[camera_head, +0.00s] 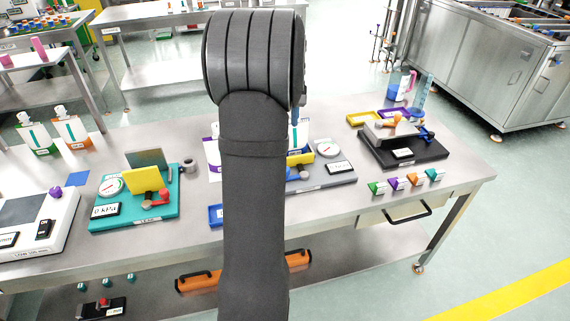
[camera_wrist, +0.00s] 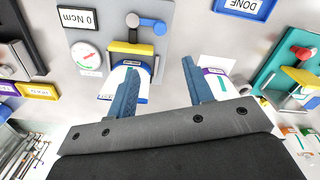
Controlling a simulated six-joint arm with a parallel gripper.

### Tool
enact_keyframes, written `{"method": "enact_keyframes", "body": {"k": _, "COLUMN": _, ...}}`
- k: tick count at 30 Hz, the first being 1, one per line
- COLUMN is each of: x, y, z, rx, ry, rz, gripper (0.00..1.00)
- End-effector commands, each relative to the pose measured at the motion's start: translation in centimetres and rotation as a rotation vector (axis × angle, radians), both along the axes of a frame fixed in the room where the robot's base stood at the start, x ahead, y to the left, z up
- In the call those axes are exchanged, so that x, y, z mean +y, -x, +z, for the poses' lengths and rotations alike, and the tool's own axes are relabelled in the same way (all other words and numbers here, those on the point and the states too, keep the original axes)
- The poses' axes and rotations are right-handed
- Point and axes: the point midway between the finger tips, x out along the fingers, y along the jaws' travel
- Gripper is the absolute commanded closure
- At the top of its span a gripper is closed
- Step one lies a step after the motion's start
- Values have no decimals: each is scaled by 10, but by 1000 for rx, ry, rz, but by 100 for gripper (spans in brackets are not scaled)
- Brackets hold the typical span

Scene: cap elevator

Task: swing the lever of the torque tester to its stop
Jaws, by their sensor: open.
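The torque tester has a grey base (camera_head: 322,180) in the head view, partly hidden behind my arm. The wrist view shows its base (camera_wrist: 85,13) with a round dial (camera_wrist: 87,55), a yellow block (camera_wrist: 131,48) and a display reading "0 Ncm" (camera_wrist: 92,20). In the head view my arm hides most of the gripper.
A teal tester (camera_head: 163,208) with a red knob stands left of the torque tester. A black-based device (camera_head: 405,158) stands to the right. White pouches (camera_wrist: 218,77) stand close to the fingers. A blue "DONE" tray (camera_wrist: 258,10) lies near the tester.

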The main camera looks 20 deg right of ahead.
Motion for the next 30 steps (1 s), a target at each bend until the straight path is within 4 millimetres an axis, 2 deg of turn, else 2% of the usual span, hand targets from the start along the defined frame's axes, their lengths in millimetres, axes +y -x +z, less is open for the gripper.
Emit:
{"method": "enact_keyframes", "body": {"k": 5, "x": 0, "y": 1, "z": -27, "rx": 3, "ry": -1, "rz": -1, "gripper": 53}}
{"method": "enact_keyframes", "body": {"k": 15, "x": 0, "y": 1, "z": -102, "rx": 4, "ry": -1, "rz": -2, "gripper": 53}}
{"method": "enact_keyframes", "body": {"k": 21, "x": 0, "y": 1, "z": -141, "rx": 2, "ry": 0, "rz": -2, "gripper": 53}}
{"method": "enact_keyframes", "body": {"k": 24, "x": 0, "y": 1, "z": -154, "rx": 1, "ry": -1, "rz": -2, "gripper": 53}}
{"method": "enact_keyframes", "body": {"k": 30, "x": 0, "y": 1, "z": -167, "rx": -1, "ry": 1, "rz": -2, "gripper": 53}}
